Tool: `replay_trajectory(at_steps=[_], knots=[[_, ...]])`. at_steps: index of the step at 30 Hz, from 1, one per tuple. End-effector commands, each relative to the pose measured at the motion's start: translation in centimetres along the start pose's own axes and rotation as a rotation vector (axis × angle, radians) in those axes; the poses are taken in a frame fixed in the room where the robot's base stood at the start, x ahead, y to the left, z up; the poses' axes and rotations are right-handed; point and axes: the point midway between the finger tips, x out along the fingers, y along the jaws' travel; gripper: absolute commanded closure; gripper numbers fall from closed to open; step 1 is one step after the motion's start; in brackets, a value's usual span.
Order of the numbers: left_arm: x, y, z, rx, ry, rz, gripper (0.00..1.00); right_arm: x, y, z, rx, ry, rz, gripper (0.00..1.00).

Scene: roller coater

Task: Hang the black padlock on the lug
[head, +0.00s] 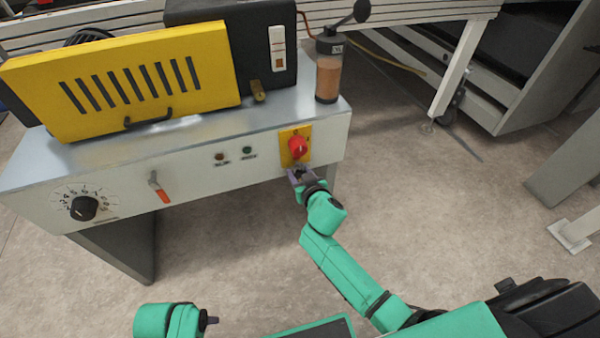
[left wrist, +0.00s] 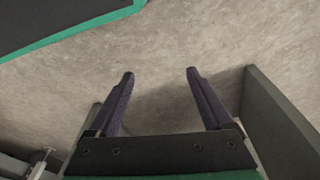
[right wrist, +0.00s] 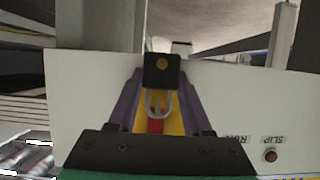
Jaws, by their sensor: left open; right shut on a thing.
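The black padlock (right wrist: 162,70) is between the fingertips of my right gripper (right wrist: 160,76), which is shut on its body. Its grey shackle (right wrist: 160,103) shows in front of the yellow plate and the red switch in the right wrist view. In the head view, my right gripper (head: 301,176) is just below the red rotary switch (head: 298,147) on its yellow plate (head: 286,134). I cannot make out the lug, nor whether the shackle touches the switch. My left gripper (left wrist: 160,74) is open and empty above the floor.
The coater's grey front panel (head: 195,170) carries a black dial (head: 84,208), an orange-handled lever (head: 160,188) and small indicators. A yellow slotted guard (head: 120,80) and a clear-walled container with brown contents (head: 328,75) stand on top. Floor (head: 450,220) to the right is open.

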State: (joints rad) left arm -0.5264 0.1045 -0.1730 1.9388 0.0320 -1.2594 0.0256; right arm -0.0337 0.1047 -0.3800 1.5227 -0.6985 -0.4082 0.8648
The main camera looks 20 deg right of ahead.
Motion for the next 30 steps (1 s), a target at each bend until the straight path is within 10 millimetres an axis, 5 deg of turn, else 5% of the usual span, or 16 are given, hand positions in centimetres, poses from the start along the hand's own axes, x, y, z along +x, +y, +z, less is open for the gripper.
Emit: replay_trajectory(at_steps=[2, 3, 5, 14, 24, 30], knots=[[0.1, 0.0, 0.0, 0.0, 0.0, 0.0, 0.16, 0.2, 0.2, -0.3, -0.001, 0.007, 0.002, 1.0], [0.1, 0.0, 0.0, 0.0, 0.001, 0.0, 0.16, 0.2, 0.2, -0.3, -0.001, 0.007, 0.002, 0.35], [0.1, 0.0, 0.0, 0.0, 0.001, 0.0, 0.16, 0.2, 0.2, -0.3, -0.001, 0.007, 0.002, 0.16], [1.3, -0.3, 0.6, -0.005, -0.007, -0.006, 0.16, -1.9, 0.2, -0.4, 0.002, 0.005, 0.002, 0.16], [5.1, -1.3, 3.2, -0.014, -0.021, -0.026, 0.16, -11.2, 0.1, -0.3, 0.002, 0.008, 0.002, 0.16], [6.1, -1.5, 4.0, -0.015, -0.023, -0.031, 0.16, -14.9, 0.0, -0.2, -0.001, 0.012, 0.002, 0.16]])
